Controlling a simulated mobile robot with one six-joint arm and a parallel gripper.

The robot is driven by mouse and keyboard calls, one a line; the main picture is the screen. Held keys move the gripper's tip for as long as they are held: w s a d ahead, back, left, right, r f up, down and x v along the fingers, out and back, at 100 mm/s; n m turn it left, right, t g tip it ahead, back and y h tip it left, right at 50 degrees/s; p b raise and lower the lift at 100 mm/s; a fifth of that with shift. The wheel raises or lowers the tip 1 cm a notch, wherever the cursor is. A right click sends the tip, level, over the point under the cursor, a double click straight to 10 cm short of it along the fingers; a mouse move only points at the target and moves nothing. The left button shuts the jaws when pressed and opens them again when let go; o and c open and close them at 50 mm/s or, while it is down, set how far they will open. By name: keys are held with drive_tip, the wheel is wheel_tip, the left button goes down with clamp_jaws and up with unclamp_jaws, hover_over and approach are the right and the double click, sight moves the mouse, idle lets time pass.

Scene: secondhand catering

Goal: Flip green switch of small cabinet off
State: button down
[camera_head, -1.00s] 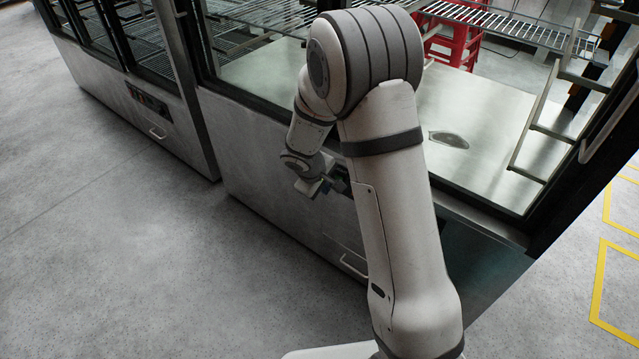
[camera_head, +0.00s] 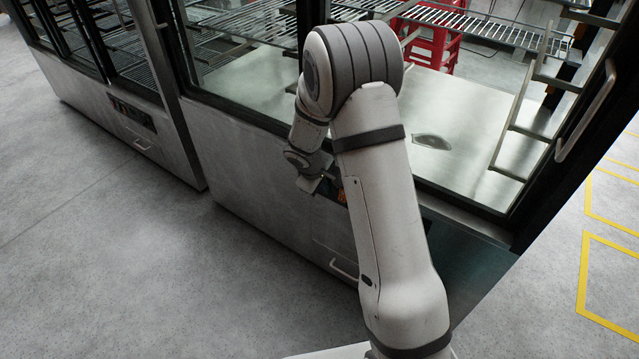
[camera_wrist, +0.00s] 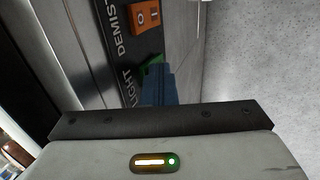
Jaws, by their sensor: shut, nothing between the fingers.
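The green switch (camera_wrist: 152,62) sits on a dark control panel on the front of the near cabinet (camera_head: 250,180), beside the word LIGHT. In the wrist view my gripper's blue fingers (camera_wrist: 157,80) are closed together with nothing between them. Their tips overlap the lower edge of the green switch and hide part of it. I cannot tell whether they touch it. In the head view my gripper (camera_head: 312,184) is at the cabinet's front, and my arm hides most of the panel.
An orange switch (camera_wrist: 145,17) sits above the green one in the wrist view, beside the cut-off word DEMIST. A second cabinet (camera_head: 110,100) with its own panel stands at left. A handle (camera_head: 343,270) is low on the near cabinet. Grey floor in front is clear.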

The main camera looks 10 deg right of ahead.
drive_tip(key=shift+a+b, duration=0.3)
drive_tip(key=shift+b, duration=0.15)
drive_tip(key=shift+r, duration=0.15)
drive_tip(key=shift+r+p, duration=0.55)
drive_tip(key=shift+r, duration=0.15)
drive_tip(key=s+p+v, duration=0.1)
drive_tip(key=v, duration=1)
drive_tip(key=shift+a+p, duration=0.35)
drive_tip(key=shift+a, duration=0.1)
